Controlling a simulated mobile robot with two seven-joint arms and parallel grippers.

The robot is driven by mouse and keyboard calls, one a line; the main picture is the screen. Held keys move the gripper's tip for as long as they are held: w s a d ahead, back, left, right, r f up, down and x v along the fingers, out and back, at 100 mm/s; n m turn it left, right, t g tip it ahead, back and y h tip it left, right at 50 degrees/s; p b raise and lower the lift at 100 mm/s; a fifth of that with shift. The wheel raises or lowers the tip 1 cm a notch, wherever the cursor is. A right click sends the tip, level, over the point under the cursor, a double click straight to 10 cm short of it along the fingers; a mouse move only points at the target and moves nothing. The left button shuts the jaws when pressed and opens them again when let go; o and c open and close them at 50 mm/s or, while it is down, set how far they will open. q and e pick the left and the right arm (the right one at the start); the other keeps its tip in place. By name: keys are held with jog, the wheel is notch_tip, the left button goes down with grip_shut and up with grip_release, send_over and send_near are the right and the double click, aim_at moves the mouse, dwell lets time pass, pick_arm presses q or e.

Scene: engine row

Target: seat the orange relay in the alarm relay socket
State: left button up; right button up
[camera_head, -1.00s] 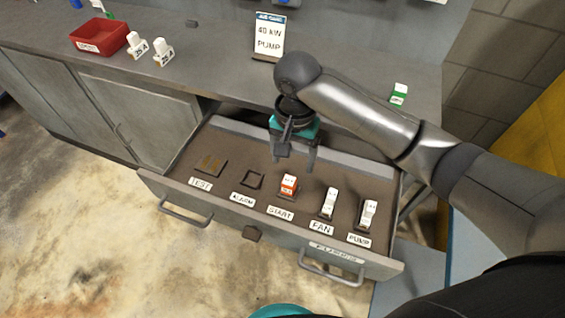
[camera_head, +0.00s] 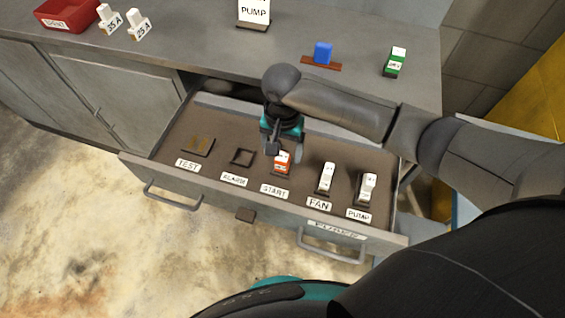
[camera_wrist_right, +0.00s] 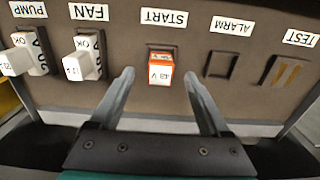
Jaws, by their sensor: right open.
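The orange relay (camera_head: 282,160), orange with a white top, sits in the socket by the START label (camera_head: 275,190) in the open drawer. It also shows in the right wrist view (camera_wrist_right: 160,68), between and just beyond the fingertips. The alarm relay socket (camera_head: 242,157) is an empty dark square frame behind the ALARM label (camera_head: 234,180); it also shows in the right wrist view (camera_wrist_right: 221,65). My right gripper (camera_head: 285,152) is open above the orange relay, its fingers (camera_wrist_right: 162,80) on either side of it and not closed on it. My left gripper is not in view.
The TEST socket (camera_head: 198,146) shows brass strips and holds no relay. White relays stand at FAN (camera_head: 325,177) and PUMP (camera_head: 367,187). On the counter are a red bin (camera_head: 68,14), white fuses (camera_head: 139,24), a blue part (camera_head: 323,53) and a green-and-white relay (camera_head: 395,62).

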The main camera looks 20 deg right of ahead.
aim_at(283, 156)
notch_tip(283, 156, down, 4)
jog(key=shift+w+r+b, duration=0.1)
jog(key=shift+w+b, duration=0.05)
jog(key=shift+b, duration=0.45)
grip_shut()
